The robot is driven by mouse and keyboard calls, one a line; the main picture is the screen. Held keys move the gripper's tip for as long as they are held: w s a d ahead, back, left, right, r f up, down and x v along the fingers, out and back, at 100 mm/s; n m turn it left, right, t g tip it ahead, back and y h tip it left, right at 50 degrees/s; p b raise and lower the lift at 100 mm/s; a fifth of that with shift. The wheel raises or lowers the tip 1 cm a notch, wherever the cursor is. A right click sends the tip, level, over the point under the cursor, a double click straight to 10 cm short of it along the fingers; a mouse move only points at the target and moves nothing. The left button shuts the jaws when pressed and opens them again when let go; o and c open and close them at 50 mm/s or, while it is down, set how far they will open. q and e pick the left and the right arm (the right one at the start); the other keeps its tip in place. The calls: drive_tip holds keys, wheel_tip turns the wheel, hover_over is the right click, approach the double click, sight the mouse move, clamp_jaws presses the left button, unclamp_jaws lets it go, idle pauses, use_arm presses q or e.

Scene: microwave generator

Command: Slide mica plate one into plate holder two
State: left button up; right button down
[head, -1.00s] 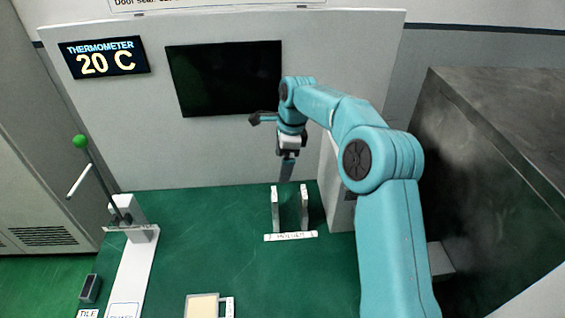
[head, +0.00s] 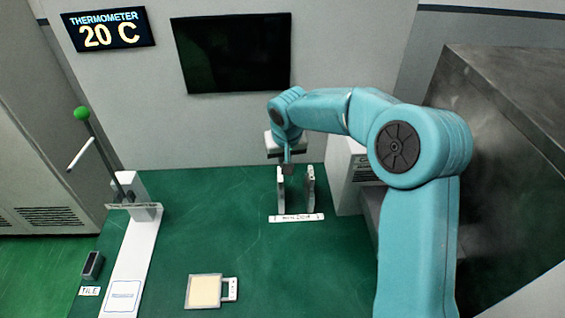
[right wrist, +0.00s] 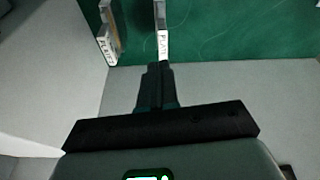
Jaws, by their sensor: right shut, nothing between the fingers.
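Two pale upright slabs stand side by side on the green table, a left slab (head: 281,190) and a right slab (head: 310,190). A white label strip (head: 297,218), apparently reading "HOLDER", lies in front of them. My right gripper (head: 288,168) is at the top of the left slab in the head view; contact cannot be told. In the right wrist view its fingers (right wrist: 155,80) are shut and empty. Two pieces with "PLATE" labels show beyond them, a left one (right wrist: 105,45) with a tan strip beside it and a right one (right wrist: 162,42). Their numbers are unreadable. My left gripper is not in view.
A cream square in a grey frame (head: 204,291) lies at the table's front. A green-knobbed lever (head: 100,150) stands at left, near a small dark block (head: 92,265). A pale box (head: 345,180) stands right of the slabs. The table's middle is clear.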

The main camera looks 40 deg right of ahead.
sight(281, 176)
drive_tip(key=shift+w+a, duration=0.15)
drive_tip(key=shift+w, duration=0.05)
drive_tip(key=b+x, duration=0.1)
drive_tip(key=x, duration=0.3)
drive_tip(key=shift+f+b, duration=0.25)
drive_tip(key=shift+b, duration=0.1)
drive_tip(key=shift+w+f, duration=0.3)
drive_tip(key=shift+f, duration=0.35)
drive_tip(key=shift+r, duration=0.1)
drive_tip(key=shift+f+b, duration=0.25)
drive_tip(key=shift+b, duration=0.1)
